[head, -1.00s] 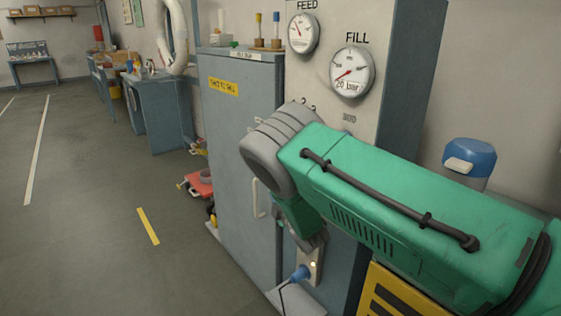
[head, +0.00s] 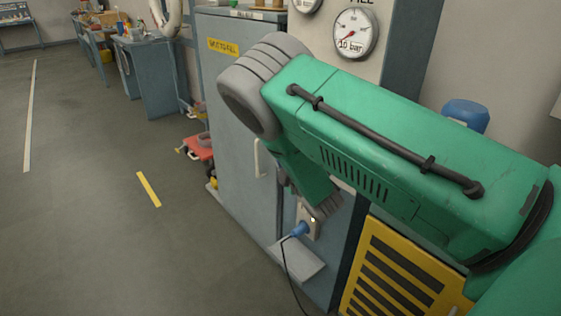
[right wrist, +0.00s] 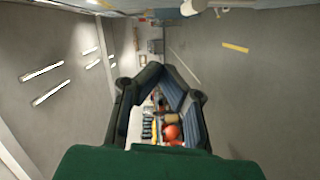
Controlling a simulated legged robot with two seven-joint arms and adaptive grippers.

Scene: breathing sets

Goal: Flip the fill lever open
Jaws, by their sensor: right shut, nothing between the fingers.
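The panel (head: 365,82) carries the FILL gauge (head: 355,35), whose display reads 10 bar. I cannot make out the fill lever in either view; my right arm covers the panel's lower part. My right arm crosses the head view from the right and bends down in front of the panel; its gripper cannot be made out clearly there. In the right wrist view, my right gripper (right wrist: 160,68) has its fingertips together with nothing between them. My left gripper is not in view.
A blue cabinet (head: 235,110) with a pale handle stands left of the panel. A blue plug (head: 300,229) with a dark cable sits at a pale socket. A yellow slatted panel (head: 385,275) is at lower right. The floor (head: 90,220) at left is mostly clear.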

